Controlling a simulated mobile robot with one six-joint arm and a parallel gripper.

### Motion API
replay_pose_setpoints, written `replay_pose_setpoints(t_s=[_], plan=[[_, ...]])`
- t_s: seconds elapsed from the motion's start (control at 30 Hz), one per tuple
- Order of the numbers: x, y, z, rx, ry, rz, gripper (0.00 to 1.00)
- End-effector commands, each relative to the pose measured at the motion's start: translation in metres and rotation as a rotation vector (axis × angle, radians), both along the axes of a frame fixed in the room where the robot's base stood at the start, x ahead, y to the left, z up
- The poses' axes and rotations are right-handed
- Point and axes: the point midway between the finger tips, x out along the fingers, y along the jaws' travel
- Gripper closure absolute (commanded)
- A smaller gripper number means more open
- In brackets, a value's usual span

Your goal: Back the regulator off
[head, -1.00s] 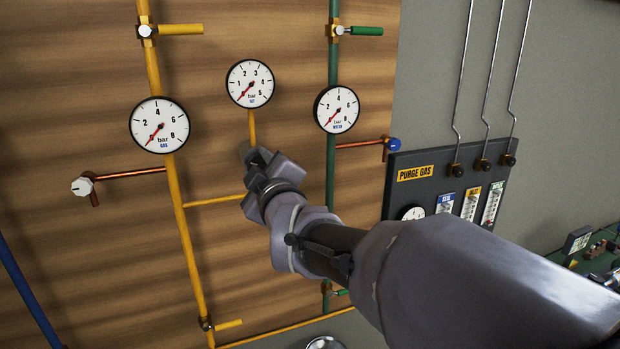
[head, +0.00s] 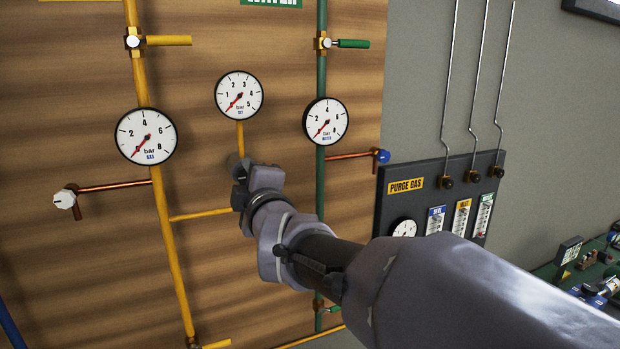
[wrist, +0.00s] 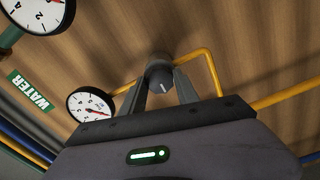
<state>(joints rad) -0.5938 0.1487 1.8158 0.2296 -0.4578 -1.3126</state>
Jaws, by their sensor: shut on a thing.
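The regulator shows in the wrist view as a dark round knob (wrist: 160,76) with a white mark on its face, on the yellow pipe. My gripper (wrist: 160,88) has a finger on each side of the knob and is shut on it. In the head view my gripper (head: 238,172) is at the board below the small set gauge (head: 239,95), and it hides most of the knob. The set gauge's red needle points to the lower left, near zero. This gauge also shows in the wrist view (wrist: 90,104).
The gas gauge (head: 146,136) on a yellow pipe is to the left. The water gauge (head: 326,121) on a green pipe is to the right. A white-handled tap (head: 65,199) and a blue-handled tap (head: 382,156) stick out. The purge gas panel (head: 450,195) stands further right.

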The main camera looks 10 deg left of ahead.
Motion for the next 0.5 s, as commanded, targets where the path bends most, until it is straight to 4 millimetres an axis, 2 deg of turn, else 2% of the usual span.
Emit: replay_pose_setpoints(t_s=[0.27, 0.3, 0.37, 0.5], plan=[[0.0000, 0.0001, 0.0008, -0.001, -0.003, 0.000, 1.00], [0.0000, 0.0001, 0.0008, -0.001, -0.003, 0.000, 0.55], [0.0000, 0.0000, 0.0007, -0.001, -0.003, 0.000, 0.44], [0.0000, 0.0000, 0.0004, 0.000, -0.001, 0.000, 0.41]])
